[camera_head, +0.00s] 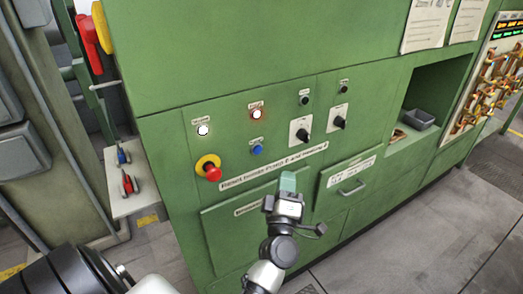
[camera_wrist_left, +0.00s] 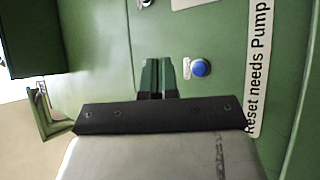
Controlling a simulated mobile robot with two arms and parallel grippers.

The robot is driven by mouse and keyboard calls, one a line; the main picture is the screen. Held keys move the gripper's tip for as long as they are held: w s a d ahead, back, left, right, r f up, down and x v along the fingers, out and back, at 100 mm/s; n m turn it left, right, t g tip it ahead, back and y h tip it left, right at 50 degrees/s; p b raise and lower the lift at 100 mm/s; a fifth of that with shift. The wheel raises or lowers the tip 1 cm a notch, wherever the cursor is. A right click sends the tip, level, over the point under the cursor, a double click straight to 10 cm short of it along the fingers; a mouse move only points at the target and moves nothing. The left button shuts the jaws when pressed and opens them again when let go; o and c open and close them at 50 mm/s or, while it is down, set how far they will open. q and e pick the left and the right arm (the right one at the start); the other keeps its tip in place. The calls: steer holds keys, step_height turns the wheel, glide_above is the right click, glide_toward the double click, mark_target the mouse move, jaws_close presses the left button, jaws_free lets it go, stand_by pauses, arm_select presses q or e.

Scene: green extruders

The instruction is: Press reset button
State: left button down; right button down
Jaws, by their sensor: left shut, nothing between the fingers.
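A blue button (camera_head: 257,150) sits on the green control panel (camera_head: 225,135), under a small label too small to read. It also shows in the wrist view as a blue button (camera_wrist_left: 200,68), just right of my fingertips. A long white label (camera_head: 274,167) below it begins with "Reset needs Pump". My left gripper (camera_head: 288,180) is shut and empty, in front of the panel below and right of the blue button. Its fingers (camera_wrist_left: 158,78) look dark green in the wrist view and are apart from the button. My right gripper is not in view.
A red and yellow mushroom button (camera_head: 211,171) is left of the blue one. A drawer handle (camera_head: 352,189) is right of my gripper.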

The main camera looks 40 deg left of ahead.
mark_target(258, 150)
arm_select(q)
steer(key=shift+a, duration=0.1)
steer(key=shift+w+a, duration=0.1)
steer(key=w+a+b, duration=0.1)
steer(key=w+a, duration=0.2)
steer(key=a, duration=0.4)
steer(key=shift+w+a, duration=0.15)
steer(key=shift+a, duration=0.25)
steer(key=shift+a, duration=0.1)
stand_by(1.8)
steer(key=shift+w+a, duration=0.15)
steer(key=shift+a, duration=0.15)
steer(key=shift+w+a, duration=0.15)
steer(key=shift+a, duration=0.2)
stand_by(0.6)
steer(key=shift+d, duration=0.1)
steer(key=shift+s+d, duration=0.35)
steer(key=shift+d, duration=0.3)
